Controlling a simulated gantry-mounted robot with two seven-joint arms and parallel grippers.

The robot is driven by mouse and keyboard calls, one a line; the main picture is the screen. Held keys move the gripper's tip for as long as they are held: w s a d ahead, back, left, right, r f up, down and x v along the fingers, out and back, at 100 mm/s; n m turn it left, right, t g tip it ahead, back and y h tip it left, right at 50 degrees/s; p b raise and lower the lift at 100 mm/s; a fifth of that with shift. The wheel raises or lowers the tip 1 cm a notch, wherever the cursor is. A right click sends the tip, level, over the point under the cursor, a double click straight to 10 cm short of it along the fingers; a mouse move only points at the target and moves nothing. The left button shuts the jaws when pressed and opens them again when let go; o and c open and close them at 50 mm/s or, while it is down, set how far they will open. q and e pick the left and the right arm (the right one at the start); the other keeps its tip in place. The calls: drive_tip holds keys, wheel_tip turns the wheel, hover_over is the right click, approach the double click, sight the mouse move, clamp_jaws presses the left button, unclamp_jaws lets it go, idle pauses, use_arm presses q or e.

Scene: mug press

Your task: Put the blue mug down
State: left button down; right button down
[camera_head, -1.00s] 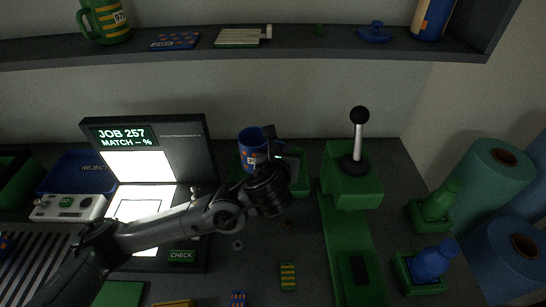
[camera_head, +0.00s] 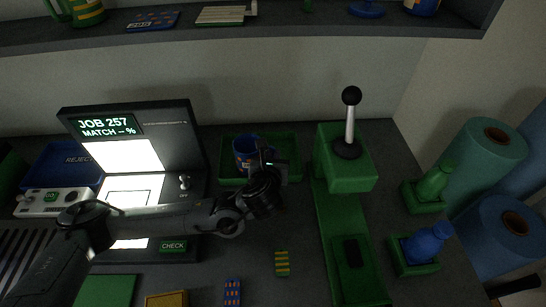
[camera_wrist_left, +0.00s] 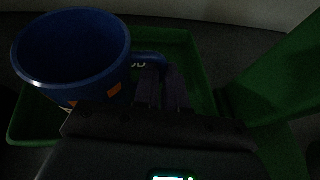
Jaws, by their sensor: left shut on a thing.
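The blue mug (camera_head: 243,152), with orange marks, is upright at the green tray (camera_head: 291,143) behind the table's middle. My left gripper (camera_head: 270,160) is at the mug's right side, shut on its handle. In the left wrist view the mug (camera_wrist_left: 72,55) fills the upper left, and the closed fingers (camera_wrist_left: 162,88) are at its handle. The tray (camera_wrist_left: 190,60) spreads beneath and around it in that view. The mug's base is hidden, so I cannot tell whether it touches the tray floor. My right gripper is not in view.
A green lever press (camera_head: 345,160) stands close to the tray's right. The lit JOB 257 display (camera_head: 130,140) stands to its left. A shelf (camera_head: 280,36) runs above the back.

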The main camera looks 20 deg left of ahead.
use_arm(q)
drive_tip(key=shift+f, duration=0.2)
drive_tip(key=shift+f, duration=0.1)
drive_tip(key=shift+f+b, duration=0.2)
drive_tip(key=shift+b, duration=0.1)
drive_tip(key=c, duration=1.2)
unclamp_jaws()
drive_tip(key=shift+r, duration=0.2)
